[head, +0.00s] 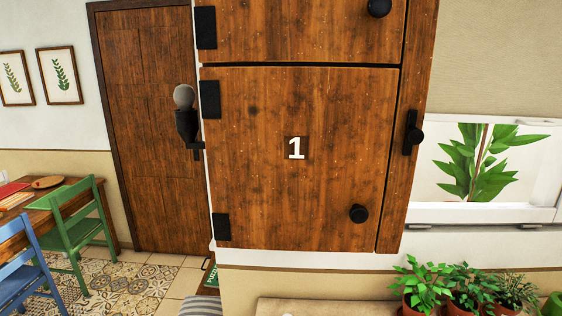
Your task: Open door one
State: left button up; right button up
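Door one (300,160) is a brown wooden panel marked with a white "1", in the middle of the head view. It looks shut, lying flush with its frame. Its round black knob (358,213) is at the lower right of the panel. Two black hinges, the upper hinge (210,99) and the lower hinge (222,227), are on its left edge. Neither of my grippers is in view, and nothing touches the knob.
Another wooden door (300,30) with a black knob (379,8) is above. A black fitting (412,132) is on the right frame. A lamp-like fixture (186,120) is at the left edge. Potted plants (468,290) stand below right; chairs (80,230) stand left.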

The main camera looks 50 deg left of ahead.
aim_at(297, 157)
jog(key=u, duration=1.75)
jog(key=j+z, duration=0.25)
jog(key=j, duration=0.15)
